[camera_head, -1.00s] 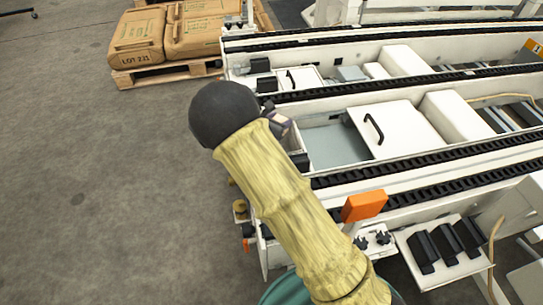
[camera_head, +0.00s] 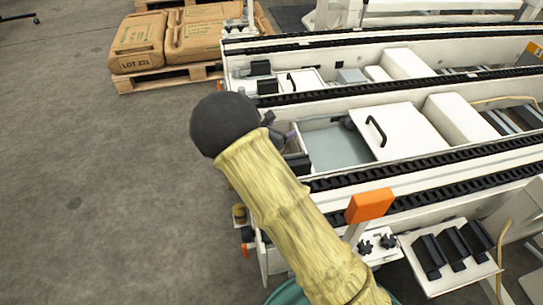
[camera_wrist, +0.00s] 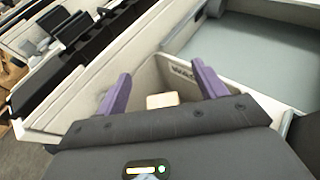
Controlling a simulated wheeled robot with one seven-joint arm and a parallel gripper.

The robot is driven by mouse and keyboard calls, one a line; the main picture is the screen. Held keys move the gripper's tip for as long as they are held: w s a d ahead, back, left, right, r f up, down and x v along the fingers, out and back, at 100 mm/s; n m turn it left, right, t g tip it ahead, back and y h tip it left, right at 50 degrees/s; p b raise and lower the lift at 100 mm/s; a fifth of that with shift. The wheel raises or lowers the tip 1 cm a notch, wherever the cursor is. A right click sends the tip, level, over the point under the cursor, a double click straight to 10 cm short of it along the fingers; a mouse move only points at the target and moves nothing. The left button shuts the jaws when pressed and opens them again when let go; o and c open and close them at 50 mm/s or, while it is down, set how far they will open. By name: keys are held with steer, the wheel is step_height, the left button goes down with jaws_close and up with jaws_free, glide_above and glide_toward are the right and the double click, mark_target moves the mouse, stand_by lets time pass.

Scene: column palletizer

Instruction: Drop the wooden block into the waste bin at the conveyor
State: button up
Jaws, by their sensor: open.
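The wooden block (camera_wrist: 162,101) is a small pale piece in the wrist view, low between my fingers, its near part hidden by the gripper body. It lies in a white-walled space beside the conveyor belt. My gripper (camera_wrist: 160,72) is open, with one purple finger on each side of the block; I cannot tell whether either touches it. In the head view my gripper (camera_head: 282,134) is mostly hidden behind my yellow arm. A green round rim, perhaps the waste bin (camera_head: 288,293), shows at the bottom edge, largely covered by my arm.
White conveyor frames with black chain belts (camera_head: 420,160) fill the right side. A handled white lid (camera_head: 400,130) and an orange box (camera_head: 370,205) stand near the arm. Sacks (camera_head: 205,38) lie on a pallet (camera_head: 165,77) at the back left. The floor at left is clear.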

steer(key=p+v, duration=0.5)
steer(key=v, duration=1.2)
steer(key=shift+s+p, duration=0.2)
steer(key=shift+p, duration=0.2)
steer(key=shift+a, duration=0.15)
